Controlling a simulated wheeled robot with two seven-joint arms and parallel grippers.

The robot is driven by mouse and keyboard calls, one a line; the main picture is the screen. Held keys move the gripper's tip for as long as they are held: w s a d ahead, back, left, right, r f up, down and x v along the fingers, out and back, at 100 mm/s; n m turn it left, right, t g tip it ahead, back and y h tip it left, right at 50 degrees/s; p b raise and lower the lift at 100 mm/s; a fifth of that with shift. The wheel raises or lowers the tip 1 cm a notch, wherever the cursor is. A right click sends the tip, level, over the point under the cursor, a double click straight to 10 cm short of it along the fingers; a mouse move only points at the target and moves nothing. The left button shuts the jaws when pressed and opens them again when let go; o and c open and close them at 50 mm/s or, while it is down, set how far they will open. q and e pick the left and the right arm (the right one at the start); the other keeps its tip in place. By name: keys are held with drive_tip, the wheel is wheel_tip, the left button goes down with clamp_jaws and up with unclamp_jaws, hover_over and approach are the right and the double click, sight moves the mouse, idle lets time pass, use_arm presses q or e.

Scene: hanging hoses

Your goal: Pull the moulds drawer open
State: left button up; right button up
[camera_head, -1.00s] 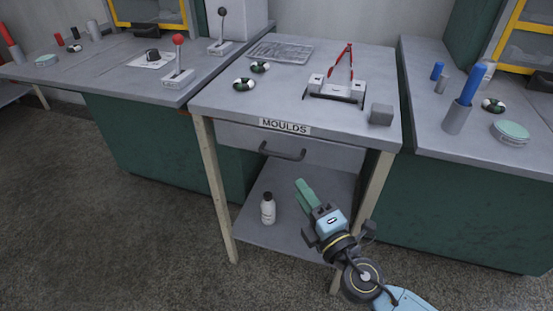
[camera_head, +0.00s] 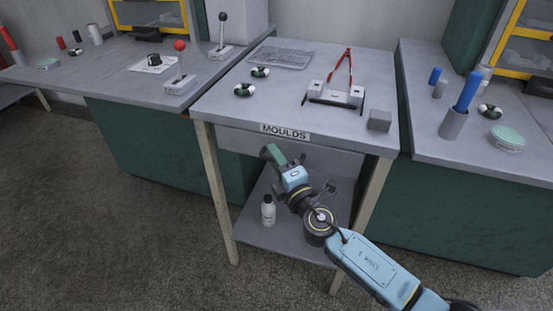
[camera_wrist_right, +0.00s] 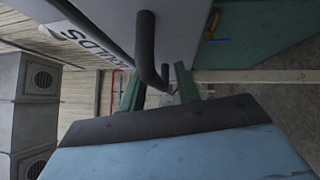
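The moulds drawer (camera_head: 335,160) is a grey front under the middle table's top and looks shut. Its MOULDS label (camera_head: 285,132) is on the table edge above it. The dark bar handle (camera_wrist_right: 147,45) shows in the right wrist view, but my gripper hides most of it in the head view. My right gripper (camera_head: 272,153) is at the handle, and its green fingers (camera_wrist_right: 159,88) are apart, with the handle's bent end appearing between them. I cannot tell whether they touch it. My left gripper is not in view.
A white bottle (camera_head: 268,210) stands on the lower shelf (camera_head: 285,238), left of my right arm. Wooden legs (camera_head: 216,190) flank the drawer. A grey block (camera_head: 379,120) and a red-handled tool (camera_head: 343,75) are on the tabletop. The floor in front is open.

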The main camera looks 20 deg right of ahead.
clamp_jaws()
